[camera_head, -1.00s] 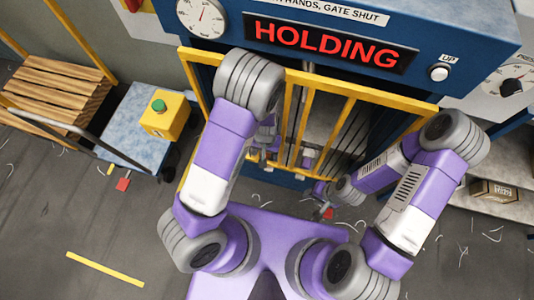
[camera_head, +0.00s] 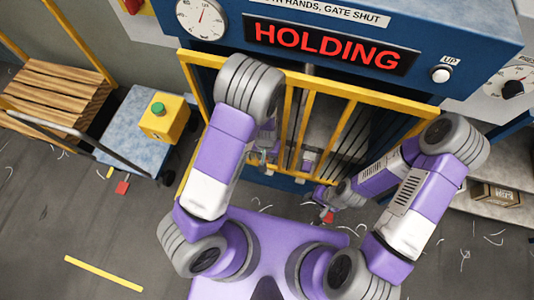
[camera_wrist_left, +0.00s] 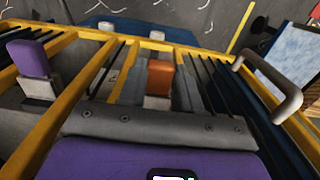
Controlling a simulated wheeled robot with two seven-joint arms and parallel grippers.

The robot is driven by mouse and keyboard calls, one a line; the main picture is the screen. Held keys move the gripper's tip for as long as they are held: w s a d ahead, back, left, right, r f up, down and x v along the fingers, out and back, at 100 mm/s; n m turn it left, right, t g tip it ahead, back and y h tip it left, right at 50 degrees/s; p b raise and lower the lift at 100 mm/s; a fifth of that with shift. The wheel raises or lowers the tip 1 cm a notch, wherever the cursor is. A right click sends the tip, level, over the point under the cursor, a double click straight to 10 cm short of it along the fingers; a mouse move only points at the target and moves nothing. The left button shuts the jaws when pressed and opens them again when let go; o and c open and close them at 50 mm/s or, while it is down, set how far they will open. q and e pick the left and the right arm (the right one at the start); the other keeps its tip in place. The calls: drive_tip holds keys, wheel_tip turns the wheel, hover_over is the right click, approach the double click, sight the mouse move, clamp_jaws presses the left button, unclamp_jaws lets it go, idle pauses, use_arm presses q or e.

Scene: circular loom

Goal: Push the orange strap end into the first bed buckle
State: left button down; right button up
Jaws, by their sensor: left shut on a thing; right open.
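In the left wrist view the orange strap end (camera_wrist_left: 160,77) stands in the middle, between two grey finger-like sides of my left gripper (camera_wrist_left: 158,88), which is shut on it. A pale metal piece (camera_wrist_left: 157,102) shows right beneath the orange; I cannot tell whether it is the buckle or how far the strap end sits in it. In the head view my left gripper (camera_head: 264,155) is inside the yellow gate, mostly hidden by its own arm. My right gripper (camera_head: 324,195) is open, low in front of the gate; its fingertips are small and unclear.
The yellow gate (camera_head: 308,84) has upright bars close around my left arm. In the left wrist view a purple block on a metal base (camera_wrist_left: 28,60) stands to the left and a grey handle (camera_wrist_left: 275,90) to the right. A blue cart (camera_head: 125,130) stands at left.

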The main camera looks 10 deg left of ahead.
use_arm(q)
drive_tip(key=shift+s, duration=0.15)
drive_tip(key=shift+s+a+r, duration=0.1)
drive_tip(key=shift+s, duration=2.35)
